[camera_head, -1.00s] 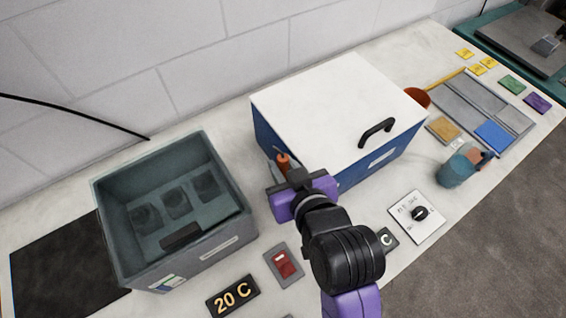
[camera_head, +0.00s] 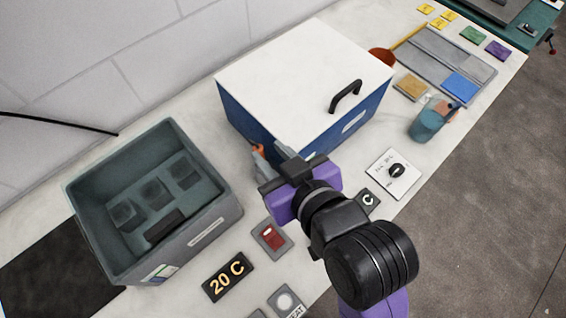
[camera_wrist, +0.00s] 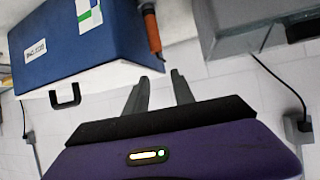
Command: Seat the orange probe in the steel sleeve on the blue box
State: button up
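The blue box (camera_head: 277,125) with a white lid stands at the middle of the bench. The orange probe (camera_head: 257,149) shows small at the box's near-left side, partly hidden by my gripper (camera_head: 264,167). In the wrist view the probe (camera_wrist: 151,30) stands close beside the blue box (camera_wrist: 80,50), with a dark end and a greyish piece at its other end. I cannot clearly make out the steel sleeve or how deep the probe sits. In the wrist view my gripper (camera_wrist: 160,85) has its two fingers apart, with nothing between them, short of the probe.
An open grey bin (camera_head: 190,232) with square recesses stands left of my gripper. A red-windowed switch (camera_head: 271,237) and a "20 C" plate (camera_head: 228,276) lie in front. A white card with a black knob (camera_head: 394,172) and a teal cup (camera_head: 427,122) are at right.

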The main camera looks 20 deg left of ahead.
jog(key=shift+p+v, duration=0.35)
jog(key=shift+v, duration=1.95)
jog(key=s+d+f+m+t+h, duration=0.2)
jog(key=d+f+m, duration=0.15)
jog(key=d, duration=0.55)
jog(key=s+d+f+m+t+h, duration=0.3)
jog(key=d+f, duration=0.2)
jog(key=d, duration=0.4)
jog(key=s+d+r+m+h, duration=0.1)
jog(key=s+d+h, duration=0.1)
jog(key=s+d, duration=0.2)
jog(key=s+d+r+m+t+h, duration=0.1)
jog(key=s+d+r+m+h, duration=0.1)
jog(key=s+d, duration=0.3)
jog(key=s, duration=0.4)
jog(key=shift+t, duration=0.3)
jog(key=shift+s, duration=0.1)
